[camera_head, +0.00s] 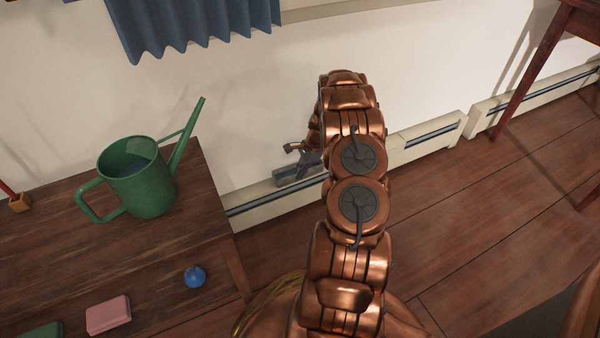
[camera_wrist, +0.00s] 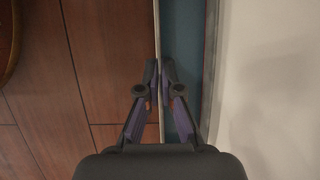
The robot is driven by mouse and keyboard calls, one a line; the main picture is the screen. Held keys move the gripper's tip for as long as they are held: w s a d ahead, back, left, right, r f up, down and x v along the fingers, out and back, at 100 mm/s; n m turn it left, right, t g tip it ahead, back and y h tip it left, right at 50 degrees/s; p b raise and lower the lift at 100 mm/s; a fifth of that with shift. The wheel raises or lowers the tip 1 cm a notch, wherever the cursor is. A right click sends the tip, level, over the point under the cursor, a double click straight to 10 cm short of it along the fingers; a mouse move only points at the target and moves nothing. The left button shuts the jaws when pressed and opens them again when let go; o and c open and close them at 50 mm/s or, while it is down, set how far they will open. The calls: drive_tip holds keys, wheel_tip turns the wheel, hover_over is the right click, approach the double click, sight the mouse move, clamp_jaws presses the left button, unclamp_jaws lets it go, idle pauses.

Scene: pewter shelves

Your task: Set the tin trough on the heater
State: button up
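The tin trough (camera_head: 290,177) is a grey piece at the low wall heater (camera_head: 255,207), partly hidden by my arm. I cannot tell whether it rests on the heater or is held just above it. In the wrist view the trough (camera_wrist: 180,25) is a long blue-grey band with a thin pale rim, running parallel to the wall. My gripper (camera_wrist: 160,75) points down with its fingers close together, one on each side of that rim. In the head view my gripper (camera_head: 303,162) is dark and partly hidden beside my copper arm.
A wooden table (camera_head: 60,260) at left holds a green watering can (camera_head: 143,180), a blue ball (camera_head: 194,276) and a pink block (camera_head: 108,314). A blue curtain (camera_head: 190,25) hangs above. Another wooden table (camera_head: 530,70) stands at right. The wooden floor (camera_head: 500,200) between is clear.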

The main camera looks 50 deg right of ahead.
drive_tip(key=o, duration=0.6)
drive_tip(key=shift+c, duration=0.2)
drive_tip(key=v, duration=1.2)
